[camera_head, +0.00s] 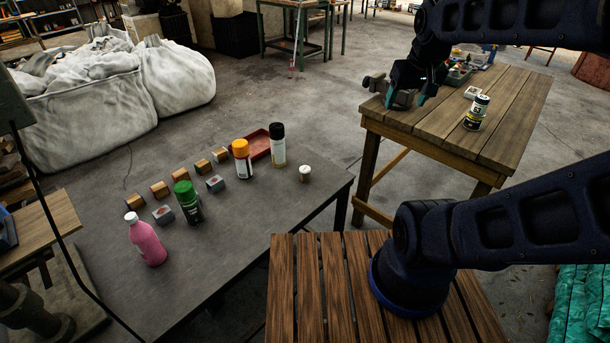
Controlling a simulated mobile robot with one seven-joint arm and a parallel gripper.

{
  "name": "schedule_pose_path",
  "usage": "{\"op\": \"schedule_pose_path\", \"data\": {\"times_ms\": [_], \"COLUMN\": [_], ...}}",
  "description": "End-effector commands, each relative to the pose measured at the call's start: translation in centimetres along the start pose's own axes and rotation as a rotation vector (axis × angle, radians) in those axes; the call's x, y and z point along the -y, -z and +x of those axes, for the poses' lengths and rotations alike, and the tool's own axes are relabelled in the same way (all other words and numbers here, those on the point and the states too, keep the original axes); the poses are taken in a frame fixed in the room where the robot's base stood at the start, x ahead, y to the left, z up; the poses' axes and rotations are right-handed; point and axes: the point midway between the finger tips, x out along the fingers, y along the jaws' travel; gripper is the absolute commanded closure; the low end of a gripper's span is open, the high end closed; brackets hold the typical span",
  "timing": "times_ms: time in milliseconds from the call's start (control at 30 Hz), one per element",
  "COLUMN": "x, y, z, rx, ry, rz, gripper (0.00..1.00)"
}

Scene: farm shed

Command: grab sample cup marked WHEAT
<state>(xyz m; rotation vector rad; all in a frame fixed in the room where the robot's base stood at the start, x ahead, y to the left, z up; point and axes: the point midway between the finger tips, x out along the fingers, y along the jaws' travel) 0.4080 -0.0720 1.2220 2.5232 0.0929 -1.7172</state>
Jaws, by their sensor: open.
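A small brownish cup with a white lid (305,174) stands upright near the right end of the grey table (240,240). It may be the sample cup, but no WHEAT marking is legible on it. My gripper (405,101) is at the upper right, over or in front of the near left corner of the wooden table (515,92). Its teal-edged fingers are apart, and I see nothing held between them. It is well to the right of and beyond the small cup. A grey metal piece, perhaps a vise, shows behind the fingers.
On the grey table stand a pink bottle (147,243), a green-capped can (187,204), an orange-capped can (242,160), a black-capped can (278,146), a red tray (261,137) and several small blocks (160,190). A labelled can (476,113) stands on the wooden table.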

Motion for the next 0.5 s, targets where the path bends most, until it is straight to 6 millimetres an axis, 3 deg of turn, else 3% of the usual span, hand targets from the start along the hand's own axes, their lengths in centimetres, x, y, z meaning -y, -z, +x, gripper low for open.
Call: {"op": "schedule_pose_path", "data": {"times_ms": [500], "x": [3.7], "y": [9.1], "z": [7.9], "rx": [0.099], "ry": [0.035], "rz": [-0.41], "gripper": [0.33]}}
